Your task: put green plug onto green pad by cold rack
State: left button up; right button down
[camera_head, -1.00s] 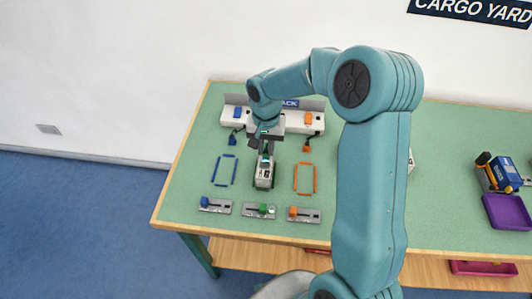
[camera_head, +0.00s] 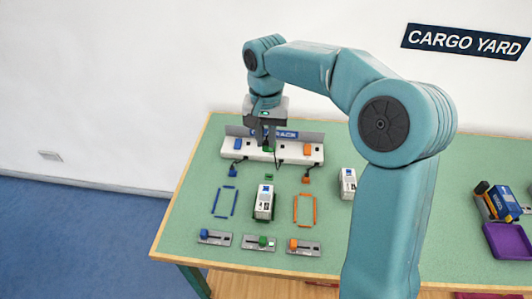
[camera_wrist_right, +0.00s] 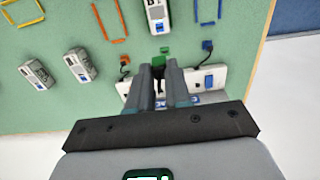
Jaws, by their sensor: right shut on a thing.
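My right gripper (camera_head: 266,140) is over the rack at the back of the table, its fingers pointing down. In the wrist view its fingers (camera_wrist_right: 162,72) are shut on the green plug (camera_wrist_right: 158,61), which has a dark cable. The green plug also shows below the fingers in the head view (camera_head: 268,149). The cold rack (camera_head: 230,147) is a long white block with a blue sign behind it. A small green patch, apparently the green pad (camera_wrist_right: 165,49), shows just beyond the plug in the wrist view. My left gripper is out of view.
A white container (camera_head: 263,206) stands between a blue outline (camera_head: 224,203) and an orange outline (camera_head: 305,209). A blue plug (camera_head: 233,172) and an orange plug (camera_head: 306,180) lie before the rack. Several sliders line the front edge. A purple tray (camera_head: 507,241) is at the right.

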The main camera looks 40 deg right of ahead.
aim_at(266, 141)
notch_tip(266, 141, up, 3)
jog(key=shift+r, duration=0.2)
jog(key=shift+w+d+r, duration=0.1)
jog(key=shift+w+r, duration=0.15)
jog(key=shift+w, duration=0.25)
jog(key=w+d+f+p, duration=0.2)
jog(key=w+d+f, duration=0.1)
jog(key=w+f, duration=0.4)
jog(key=shift+s+d+f, duration=0.45)
jog(key=shift+s+f, duration=0.1)
jog(key=shift+f, duration=2)
jog(key=shift+s+d+f, duration=0.5)
jog(key=shift+s+f, duration=0.05)
jog(key=shift+f, duration=2)
jog(key=shift+s+d+f, duration=0.45)
jog(key=shift+s+f, duration=0.1)
jog(key=shift+f, duration=2)
jog(key=shift+w+f+b, duration=0.1)
jog(key=shift+f+b, duration=0.35)
jog(key=shift+f, duration=0.2)
